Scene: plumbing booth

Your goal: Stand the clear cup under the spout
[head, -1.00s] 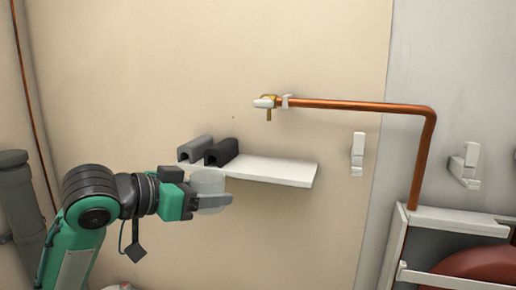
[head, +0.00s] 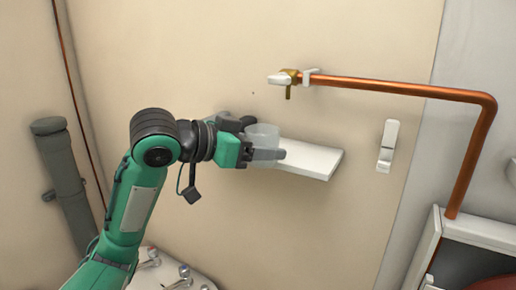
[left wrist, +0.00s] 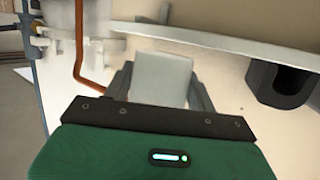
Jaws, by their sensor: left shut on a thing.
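My left gripper (head: 265,152) is shut on the clear cup (head: 263,135), which it holds upright in front of the left part of the white shelf (head: 316,160). In the left wrist view the cup (left wrist: 161,76) sits between the two fingers. I cannot tell whether the cup touches the shelf. The brass spout (head: 290,88) points down at the left end of the copper pipe (head: 400,88). It is above and to the right of the cup in the head view. My right gripper is not in view.
A dark arched block (left wrist: 284,86) is near the gripper, mostly hidden in the head view. The shelf's right part is clear. A white wall bracket (head: 388,145) is right of the shelf. A grey pipe (head: 68,180) stands at far left.

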